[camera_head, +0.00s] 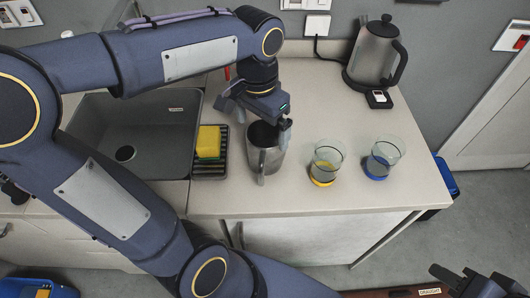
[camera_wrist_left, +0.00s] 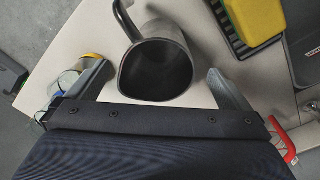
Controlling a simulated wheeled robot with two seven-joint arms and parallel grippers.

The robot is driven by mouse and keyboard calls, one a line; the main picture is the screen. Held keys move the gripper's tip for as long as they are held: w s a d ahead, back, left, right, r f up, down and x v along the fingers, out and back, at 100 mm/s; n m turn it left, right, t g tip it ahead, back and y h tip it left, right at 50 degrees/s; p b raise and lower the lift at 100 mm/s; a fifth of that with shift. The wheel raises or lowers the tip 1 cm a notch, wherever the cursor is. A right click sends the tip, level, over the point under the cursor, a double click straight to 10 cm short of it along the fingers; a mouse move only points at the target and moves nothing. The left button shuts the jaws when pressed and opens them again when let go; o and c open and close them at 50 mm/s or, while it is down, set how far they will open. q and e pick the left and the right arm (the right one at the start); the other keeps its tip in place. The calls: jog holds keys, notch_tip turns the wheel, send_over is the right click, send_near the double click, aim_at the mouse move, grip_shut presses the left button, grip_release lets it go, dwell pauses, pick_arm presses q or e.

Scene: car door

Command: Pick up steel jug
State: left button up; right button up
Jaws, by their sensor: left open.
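The steel jug (camera_head: 262,158) stands upright on the counter, right of the sponge rack in the head view. Its open dark mouth and handle show in the left wrist view (camera_wrist_left: 157,70). My left gripper (camera_head: 262,118) is above and behind the jug in the head view. In the left wrist view its two fingers (camera_wrist_left: 165,88) are spread apart, one on each side of the jug, with visible gaps. It is open and holds nothing. My right gripper (camera_head: 480,284) is at the bottom right of the head view, far from the jug; its jaw state is unclear.
Two glasses stand right of the jug, one on a yellow base (camera_head: 326,162) and one on a blue base (camera_head: 382,157). A kettle (camera_head: 376,52) is at the back right. A yellow sponge (camera_head: 208,141) sits in a dark rack beside the sink (camera_head: 150,125). The counter's front right is clear.

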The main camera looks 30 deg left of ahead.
aim_at(266, 145)
pick_arm(q)
jog(key=f, duration=0.7)
jog(key=shift+w+d+f, duration=0.25)
jog(key=shift+w+f, duration=0.15)
jog(key=c, duration=1.1)
jog(key=shift+c, duration=0.4)
jog(key=shift+r, duration=0.15)
